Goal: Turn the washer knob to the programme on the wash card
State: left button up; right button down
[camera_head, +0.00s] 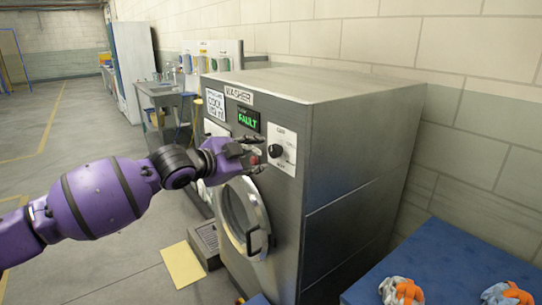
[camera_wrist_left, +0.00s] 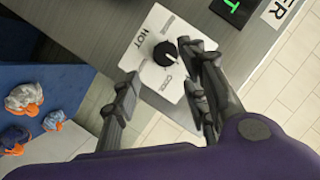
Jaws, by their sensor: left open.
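The washer (camera_head: 345,170) is a grey box with a round door (camera_head: 243,218) on its front. Its black knob (camera_head: 276,150) sits on a white dial plate at the upper right of the front. The knob also shows in the left wrist view (camera_wrist_left: 165,53), with HOT printed on one side of the plate. I cannot tell its pointer setting. The white wash card (camera_head: 215,103) at the front's upper left appears to read COOL. My left gripper (camera_head: 258,155) is open in front of the panel, apart from the knob; its fingers (camera_wrist_left: 157,62) spread near the knob. My right gripper is not in view.
A blue surface (camera_head: 440,265) at lower right bears grey-and-orange bundles. A yellow sheet (camera_head: 182,265) lies on the floor. A grey side table (camera_head: 165,92) stands behind the washer. The floor at left is clear.

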aim_at(274, 154)
pick_arm(q)
jog(key=x, duration=0.7)
jog(key=shift+w+d, duration=0.15)
jog(key=shift+w, duration=0.2)
jog(key=shift+r, duration=0.1)
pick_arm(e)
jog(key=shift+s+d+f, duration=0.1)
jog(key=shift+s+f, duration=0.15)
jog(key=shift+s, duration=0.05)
pick_arm(q)
jog(key=shift+c, duration=0.2)
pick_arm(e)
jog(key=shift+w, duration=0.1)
pick_arm(q)
jog(key=c, duration=1)
jog(key=shift+o, duration=0.2)
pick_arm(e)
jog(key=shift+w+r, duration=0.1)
